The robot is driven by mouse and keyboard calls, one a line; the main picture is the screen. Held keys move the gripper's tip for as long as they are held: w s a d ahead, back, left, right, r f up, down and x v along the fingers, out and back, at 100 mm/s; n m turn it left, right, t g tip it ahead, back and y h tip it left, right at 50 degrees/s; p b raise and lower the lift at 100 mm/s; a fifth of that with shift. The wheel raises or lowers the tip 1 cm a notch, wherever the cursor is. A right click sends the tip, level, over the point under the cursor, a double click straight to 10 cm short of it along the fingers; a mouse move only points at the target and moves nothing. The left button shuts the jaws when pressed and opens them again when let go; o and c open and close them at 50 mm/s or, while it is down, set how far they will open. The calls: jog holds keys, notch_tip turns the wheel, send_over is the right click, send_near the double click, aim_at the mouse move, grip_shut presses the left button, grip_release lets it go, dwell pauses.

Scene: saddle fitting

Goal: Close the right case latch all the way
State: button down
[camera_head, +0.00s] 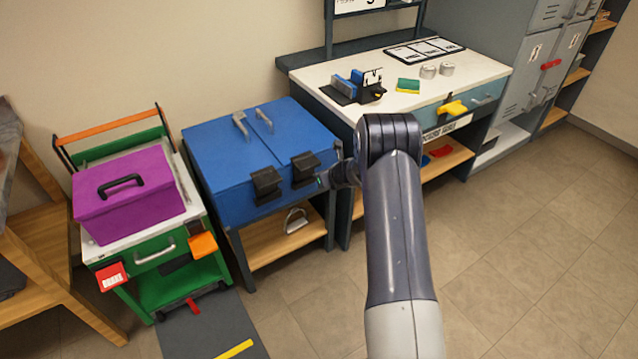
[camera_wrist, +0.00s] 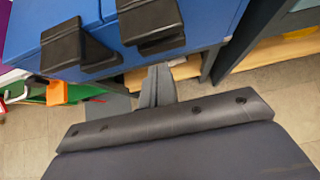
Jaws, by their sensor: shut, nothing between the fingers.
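A blue case (camera_head: 237,160) with two grey handles on its lid stands on a dark frame. Its right latch (camera_head: 304,167) is a black plate on the front face. It also shows at the top of the wrist view (camera_wrist: 148,22), its lower part standing out from the case. The left latch (camera_head: 266,184), also black, is beside it and shows in the wrist view (camera_wrist: 72,45). My gripper (camera_head: 324,181) is shut and empty, close to the right latch on its right side. In the wrist view the fingers (camera_wrist: 157,76) are just below the right latch; contact cannot be told.
A purple box (camera_head: 130,195) sits on a green cart (camera_head: 165,270) to the left. A workbench (camera_head: 460,70) with a yellow-handled drawer stands to the right. A shelf with a metal ring (camera_head: 295,220) is below the case.

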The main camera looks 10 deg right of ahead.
jog(key=v, duration=0.9)
jog(key=shift+r, duration=0.45)
